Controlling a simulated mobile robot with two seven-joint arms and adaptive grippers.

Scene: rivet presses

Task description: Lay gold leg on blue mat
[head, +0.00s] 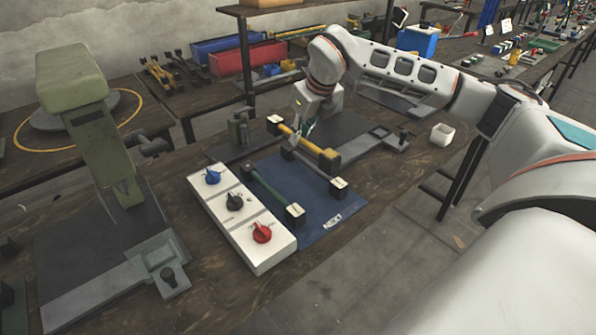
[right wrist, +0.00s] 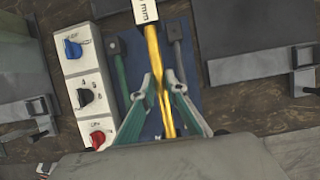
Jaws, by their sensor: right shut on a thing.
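My right gripper (head: 301,137) is shut on the gold leg (head: 312,145), gripping it near its middle. In the right wrist view the gripper's fingers (right wrist: 162,88) close on either side of the gold leg (right wrist: 154,52), which carries a white label at its end. The leg appears to be over the far part of the blue mat (head: 322,232); I cannot tell whether it touches anything below. A green leg (head: 268,191) and a grey leg (head: 315,171) lie on the mat, the grey one partly hidden by the gold leg. My left gripper is not in view.
A white control box (head: 243,222) with blue, black and red knobs stands along the mat's left side. A green press (head: 102,130) stands further left. The mat's near right part is bare.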

